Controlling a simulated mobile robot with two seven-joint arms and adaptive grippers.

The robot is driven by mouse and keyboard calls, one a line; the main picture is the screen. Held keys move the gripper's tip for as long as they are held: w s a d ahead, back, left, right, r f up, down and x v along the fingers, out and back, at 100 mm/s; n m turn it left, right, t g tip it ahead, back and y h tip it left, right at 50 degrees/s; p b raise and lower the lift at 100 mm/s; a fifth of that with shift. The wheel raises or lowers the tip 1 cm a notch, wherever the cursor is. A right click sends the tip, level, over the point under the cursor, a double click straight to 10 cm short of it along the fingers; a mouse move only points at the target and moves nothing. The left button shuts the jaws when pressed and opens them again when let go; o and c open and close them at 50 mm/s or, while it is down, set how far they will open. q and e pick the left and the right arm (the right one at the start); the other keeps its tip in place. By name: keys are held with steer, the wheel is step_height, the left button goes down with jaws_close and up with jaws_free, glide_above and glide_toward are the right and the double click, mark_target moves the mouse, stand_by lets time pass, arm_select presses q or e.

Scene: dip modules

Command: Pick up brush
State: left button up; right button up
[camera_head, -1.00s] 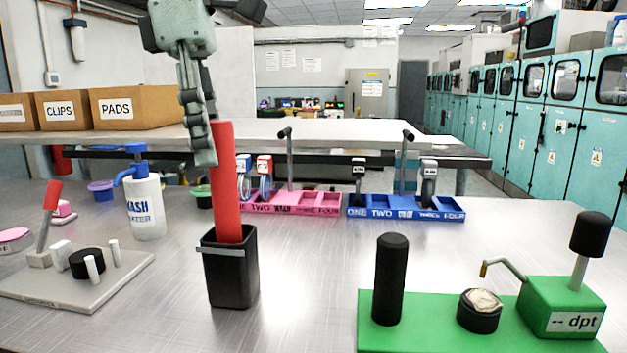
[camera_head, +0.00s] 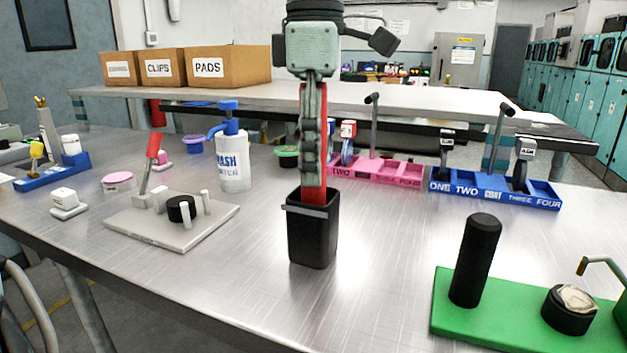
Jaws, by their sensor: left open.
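The brush (camera_head: 313,196) stands upright with its red handle rising out of a black square holder (camera_head: 312,240) on the metal table. Its lower end is hidden inside the holder. My left gripper (camera_head: 312,172) points straight down at the handle, with its fingers open and covering much of it in this view. Red shows beside and just below the fingers. I cannot tell whether the fingers touch the handle. My right gripper is not in view.
A WASH bottle (camera_head: 233,163) and a grey fixture plate (camera_head: 170,232) stand left of the holder. Pink (camera_head: 380,172) and blue (camera_head: 495,190) compartment trays sit behind and right. A green base (camera_head: 470,317) is at the front right. The table in front of the holder is clear.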

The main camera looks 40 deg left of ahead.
arm_select(q)
steer(key=shift+c, duration=0.5)
jaws_close()
steer(key=shift+r, duration=0.1)
step_height(320, 180, up, 18)
steer(key=shift+f, duration=0.1)
steer(key=c, duration=0.6)
jaws_free()
jaws_close()
